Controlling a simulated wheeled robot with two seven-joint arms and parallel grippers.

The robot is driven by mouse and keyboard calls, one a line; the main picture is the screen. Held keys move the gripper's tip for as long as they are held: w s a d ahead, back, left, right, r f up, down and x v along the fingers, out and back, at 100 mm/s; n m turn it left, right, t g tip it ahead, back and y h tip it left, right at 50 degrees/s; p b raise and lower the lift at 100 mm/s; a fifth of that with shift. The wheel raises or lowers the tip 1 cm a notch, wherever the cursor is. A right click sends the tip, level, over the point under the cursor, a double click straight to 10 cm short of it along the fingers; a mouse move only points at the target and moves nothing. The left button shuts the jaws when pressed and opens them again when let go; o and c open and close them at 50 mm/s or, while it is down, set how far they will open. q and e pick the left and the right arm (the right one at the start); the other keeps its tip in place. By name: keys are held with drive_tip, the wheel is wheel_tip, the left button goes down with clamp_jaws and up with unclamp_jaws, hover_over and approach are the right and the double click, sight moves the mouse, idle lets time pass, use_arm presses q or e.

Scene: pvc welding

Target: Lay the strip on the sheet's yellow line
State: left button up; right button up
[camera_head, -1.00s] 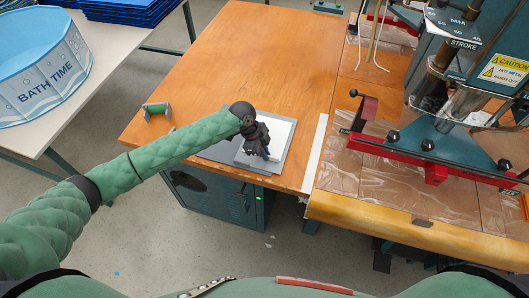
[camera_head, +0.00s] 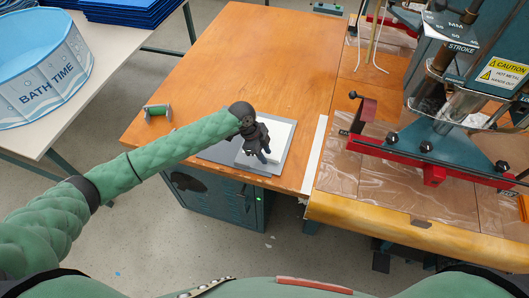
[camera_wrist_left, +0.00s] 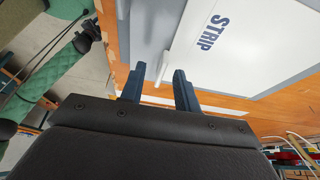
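My left gripper (camera_head: 263,156) is over the white pad (camera_head: 282,137) on a grey board (camera_head: 217,152) near the table's front edge. In the left wrist view its two dark blue fingers (camera_wrist_left: 160,83) are apart. A thin white rod (camera_wrist_left: 166,64), apparently the strip, shows between them beside the white surface marked "STRIP" (camera_wrist_left: 245,40). I cannot tell whether the fingers touch it. No yellow line can be made out. My right gripper does not show in the head view; a green arm with a dark end shows at the wrist view's left, but no fingers are distinguishable.
The orange table (camera_head: 225,65) is clear behind the board. A green spool (camera_head: 157,110) stands at its left edge. A press with a red and teal base (camera_head: 430,150) stands at right. A blue tub (camera_head: 40,65) is on a white table.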

use_arm(q)
drive_tip(key=shift+s+a+r+p, duration=0.1)
drive_tip(key=shift+s+r+p, duration=0.1)
drive_tip(key=shift+r+p, duration=0.35)
drive_tip(key=shift+s+r+p, duration=0.2)
drive_tip(key=shift+r+p, duration=0.15)
drive_tip(key=shift+r, duration=0.35)
drive_tip(key=s+a+r+p, duration=0.2)
drive_tip(key=s+r+p, duration=0.1)
drive_tip(key=s+p, duration=0.2)
drive_tip(key=shift+s+a, duration=0.25)
drive_tip(key=shift+s, duration=1)
